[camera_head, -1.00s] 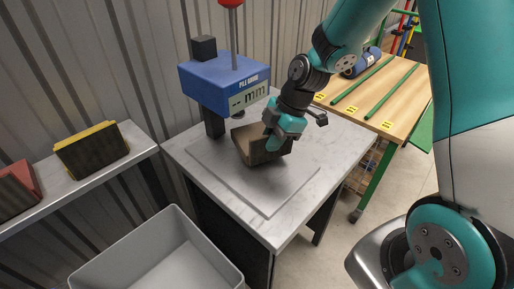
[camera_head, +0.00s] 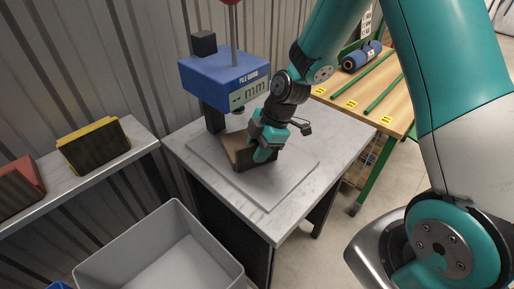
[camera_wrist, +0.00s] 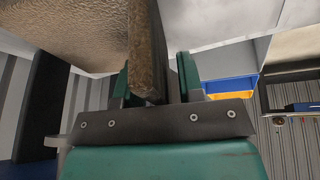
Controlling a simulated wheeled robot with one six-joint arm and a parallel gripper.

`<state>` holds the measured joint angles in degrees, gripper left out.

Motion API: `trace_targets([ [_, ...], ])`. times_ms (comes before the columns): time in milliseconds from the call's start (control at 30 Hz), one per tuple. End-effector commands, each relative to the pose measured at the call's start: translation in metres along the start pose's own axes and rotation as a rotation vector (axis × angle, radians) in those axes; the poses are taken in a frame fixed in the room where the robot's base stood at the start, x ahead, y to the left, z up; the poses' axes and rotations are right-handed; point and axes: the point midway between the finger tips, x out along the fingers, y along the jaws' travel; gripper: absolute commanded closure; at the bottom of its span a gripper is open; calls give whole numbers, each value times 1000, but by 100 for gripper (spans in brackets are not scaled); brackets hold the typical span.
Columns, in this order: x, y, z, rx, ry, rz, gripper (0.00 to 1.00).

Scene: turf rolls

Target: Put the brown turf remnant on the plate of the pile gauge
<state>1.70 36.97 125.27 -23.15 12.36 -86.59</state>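The brown turf remnant (camera_head: 236,151) is in my gripper (camera_head: 264,150), low over the rear part of the pile gauge's flat grey plate (camera_head: 268,190). Whether it touches the plate I cannot tell. The pile gauge (camera_head: 222,82) has a blue head with a display, above and behind the remnant. In the wrist view the remnant (camera_wrist: 145,50) stands between the green fingers of my gripper (camera_wrist: 152,85), which are shut on it. My gripper hides part of the remnant in the head view.
A grey bin (camera_head: 160,255) stands in front of the gauge table (camera_head: 335,150). At left, a shelf (camera_head: 70,180) holds a yellow-edged piece (camera_head: 93,146) and a red piece (camera_head: 20,185). At right, a wooden table (camera_head: 398,95) holds green rods and a blue roll (camera_head: 361,57).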

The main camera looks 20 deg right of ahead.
Motion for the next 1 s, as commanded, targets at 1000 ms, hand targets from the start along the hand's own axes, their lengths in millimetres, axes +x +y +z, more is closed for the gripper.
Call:
trace_targets([
  [1000, -118, 0, -1, 1, 0, 2, 62],
])
